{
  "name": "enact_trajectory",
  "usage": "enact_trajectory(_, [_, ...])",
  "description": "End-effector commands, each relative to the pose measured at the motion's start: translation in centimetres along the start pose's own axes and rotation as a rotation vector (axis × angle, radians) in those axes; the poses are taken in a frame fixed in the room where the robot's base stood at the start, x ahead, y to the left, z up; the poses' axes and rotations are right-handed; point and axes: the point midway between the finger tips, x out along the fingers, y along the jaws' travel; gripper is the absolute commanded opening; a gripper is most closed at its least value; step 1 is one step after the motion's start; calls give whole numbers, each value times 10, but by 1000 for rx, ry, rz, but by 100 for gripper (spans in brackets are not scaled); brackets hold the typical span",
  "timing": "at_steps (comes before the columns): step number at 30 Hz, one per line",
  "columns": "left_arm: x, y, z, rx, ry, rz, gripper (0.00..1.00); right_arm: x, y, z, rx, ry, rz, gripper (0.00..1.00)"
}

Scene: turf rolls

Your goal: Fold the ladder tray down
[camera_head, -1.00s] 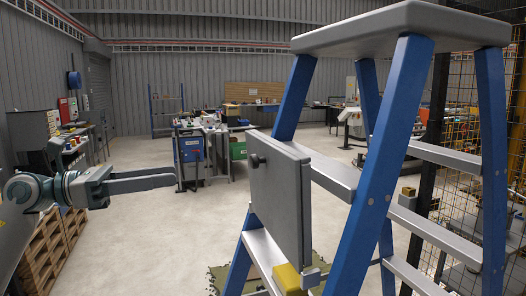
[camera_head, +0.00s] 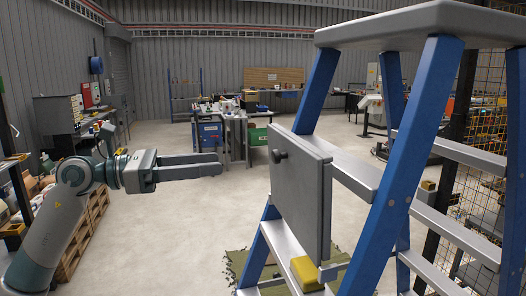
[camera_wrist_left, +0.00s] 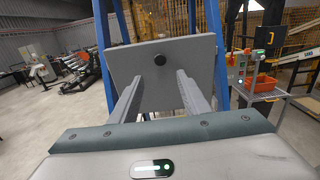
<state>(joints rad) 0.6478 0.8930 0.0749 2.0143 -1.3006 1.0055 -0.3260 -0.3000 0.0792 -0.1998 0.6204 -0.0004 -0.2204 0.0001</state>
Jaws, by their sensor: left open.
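The ladder (camera_head: 409,140) has blue rails, grey steps and a grey top cap, and stands at the right of the head view. Its grey tray (camera_head: 304,205) is folded up, near upright, against the ladder's side, with a dark knob (camera_head: 278,156) near its upper edge. In the left wrist view the tray (camera_wrist_left: 165,78) faces me, its knob (camera_wrist_left: 159,60) between and beyond the fingers. My left gripper (camera_head: 220,165) is open and empty, left of the tray, its fingers pointing at it with a gap. My right gripper is out of view.
A yellow block (camera_head: 307,273) sits on a ladder step below the tray. A green mat (camera_head: 236,262) lies on the floor by the ladder. Wooden pallets (camera_head: 83,238) stand at the left. Open floor lies between the pallets and the ladder.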

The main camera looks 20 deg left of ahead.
Motion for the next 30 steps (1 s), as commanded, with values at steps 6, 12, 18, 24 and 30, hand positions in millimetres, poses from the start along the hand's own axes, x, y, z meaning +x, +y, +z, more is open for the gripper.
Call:
enact_trajectory(6, [41,-2,6,-1,-2,-4,42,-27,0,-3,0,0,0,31])
enact_trajectory(12, [77,-1,6,-2,-2,-3,42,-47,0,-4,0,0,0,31])
enact_trajectory(18, [107,-1,4,-2,-1,-3,42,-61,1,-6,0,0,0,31])
enact_trajectory(24, [122,0,2,-1,-1,-1,42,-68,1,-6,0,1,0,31])
enact_trajectory(30, [125,0,0,1,0,0,42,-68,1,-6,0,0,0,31])
